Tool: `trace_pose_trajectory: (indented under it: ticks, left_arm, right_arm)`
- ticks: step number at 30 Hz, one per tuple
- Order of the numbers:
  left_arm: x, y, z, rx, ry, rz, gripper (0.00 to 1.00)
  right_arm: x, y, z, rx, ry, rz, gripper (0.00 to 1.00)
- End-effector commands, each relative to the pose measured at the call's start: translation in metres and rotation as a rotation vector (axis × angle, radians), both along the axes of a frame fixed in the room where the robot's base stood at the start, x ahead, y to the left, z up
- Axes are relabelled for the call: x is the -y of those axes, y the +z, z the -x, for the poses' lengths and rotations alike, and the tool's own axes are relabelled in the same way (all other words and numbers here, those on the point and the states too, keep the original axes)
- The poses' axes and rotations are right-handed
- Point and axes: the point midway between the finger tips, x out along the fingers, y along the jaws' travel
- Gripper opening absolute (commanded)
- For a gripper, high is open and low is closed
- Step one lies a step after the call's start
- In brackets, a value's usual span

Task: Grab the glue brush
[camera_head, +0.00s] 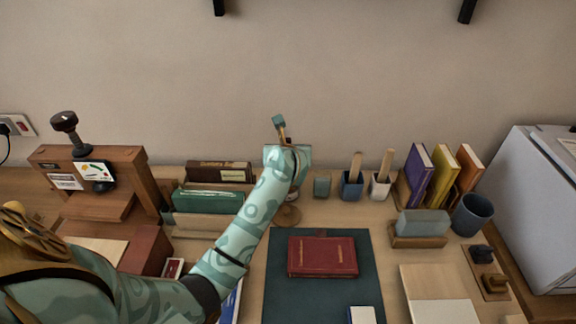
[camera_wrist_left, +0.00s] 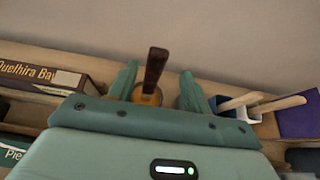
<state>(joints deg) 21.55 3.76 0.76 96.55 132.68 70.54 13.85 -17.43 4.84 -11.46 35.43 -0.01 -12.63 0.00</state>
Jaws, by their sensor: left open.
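The glue brush shows as an upright, slightly tilted dark brown handle (camera_wrist_left: 154,68) in the left wrist view, with an orange-tan part below it. My left gripper (camera_wrist_left: 159,78) is open, with one teal finger on each side of the handle and gaps visible beside it. In the head view my left gripper (camera_head: 288,152) is over the back middle of the desk and hides most of the brush. The brush's lower end is hidden. My right gripper is not in view.
A red book (camera_head: 322,257) lies on a dark mat (camera_head: 290,300). Boxed books (camera_head: 208,200) stand left.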

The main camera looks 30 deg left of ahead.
Motion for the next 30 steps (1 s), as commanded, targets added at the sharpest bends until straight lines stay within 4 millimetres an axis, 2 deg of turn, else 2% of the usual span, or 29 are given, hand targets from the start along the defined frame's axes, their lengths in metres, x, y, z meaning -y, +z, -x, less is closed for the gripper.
trace_pose_trajectory:
  ticks: [5,11,15,22,23,28,30]
  left_arm:
    - [-0.008,-0.007,-0.011,-0.001,0.002,-0.001,0.49]
    - [-0.028,-0.021,-0.033,-0.002,0.002,-0.004,0.49]
    - [-0.034,-0.028,-0.045,0.0,0.0,-0.002,0.49]
    - [-0.035,-0.027,-0.047,0.0,0.0,-0.002,0.49]
    - [-0.035,-0.027,-0.047,0.0,0.0,-0.002,0.46]
    - [-0.035,-0.027,-0.047,0.0,0.0,-0.002,0.0]
    - [-0.035,-0.027,-0.047,0.001,0.0,-0.002,0.0]
  right_arm:
    - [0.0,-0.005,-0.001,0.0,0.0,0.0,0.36]
    - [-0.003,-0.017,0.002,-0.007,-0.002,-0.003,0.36]
    - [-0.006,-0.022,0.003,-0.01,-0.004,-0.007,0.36]
    - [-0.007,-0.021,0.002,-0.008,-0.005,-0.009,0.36]
    - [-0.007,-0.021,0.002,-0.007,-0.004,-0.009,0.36]
    - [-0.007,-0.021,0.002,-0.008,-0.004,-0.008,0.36]
    - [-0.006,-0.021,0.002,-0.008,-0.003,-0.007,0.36]
